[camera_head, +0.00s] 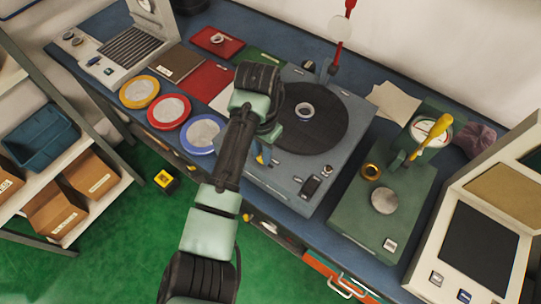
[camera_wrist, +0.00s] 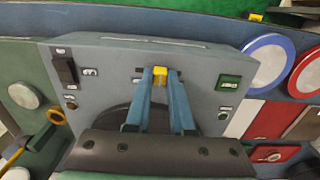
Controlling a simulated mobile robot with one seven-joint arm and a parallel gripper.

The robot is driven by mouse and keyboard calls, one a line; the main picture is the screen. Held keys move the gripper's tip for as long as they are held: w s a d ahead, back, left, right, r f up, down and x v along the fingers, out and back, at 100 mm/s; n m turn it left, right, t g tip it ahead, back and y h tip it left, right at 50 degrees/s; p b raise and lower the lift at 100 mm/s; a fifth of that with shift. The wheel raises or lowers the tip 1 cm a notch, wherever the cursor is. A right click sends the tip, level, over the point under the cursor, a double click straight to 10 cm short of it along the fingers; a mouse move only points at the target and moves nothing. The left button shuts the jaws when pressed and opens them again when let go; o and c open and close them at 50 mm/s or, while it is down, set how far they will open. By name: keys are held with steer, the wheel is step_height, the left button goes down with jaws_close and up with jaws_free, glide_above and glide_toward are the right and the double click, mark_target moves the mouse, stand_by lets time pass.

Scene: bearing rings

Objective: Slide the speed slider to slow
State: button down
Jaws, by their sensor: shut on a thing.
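The speed slider's yellow knob (camera_wrist: 159,78) sits on the front edge strip of the grey-blue turntable machine (camera_wrist: 205,60), between my blue fingertips in the wrist view. My gripper (camera_wrist: 160,76) is shut on it. In the head view, the knob shows as a small yellow patch (camera_head: 260,159) beside my gripper (camera_head: 264,155), largely hidden by my arm. The machine (camera_head: 285,185) carries a dark round platter (camera_head: 320,130) with a metal ring (camera_head: 305,111) on it. Small labels flank the slider, but their text is too small to read.
A black rocker switch (camera_wrist: 65,68) and a green panel (camera_wrist: 229,83) are on the machine's front strip. Three coloured round trays, the blue one (camera_head: 203,134) nearest, lie to the left. A green fixture with a yellow lever (camera_head: 432,133) stands to the right.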

steer(key=shift+w+a+r, duration=0.1)
steer(key=shift+w+a, duration=0.75)
steer(key=shift+a, duration=0.25)
steer(key=c, duration=0.8)
jaws_free()
steer(key=shift+o, duration=0.2)
step_height(320, 180, up, 13)
steer(key=p, duration=0.3)
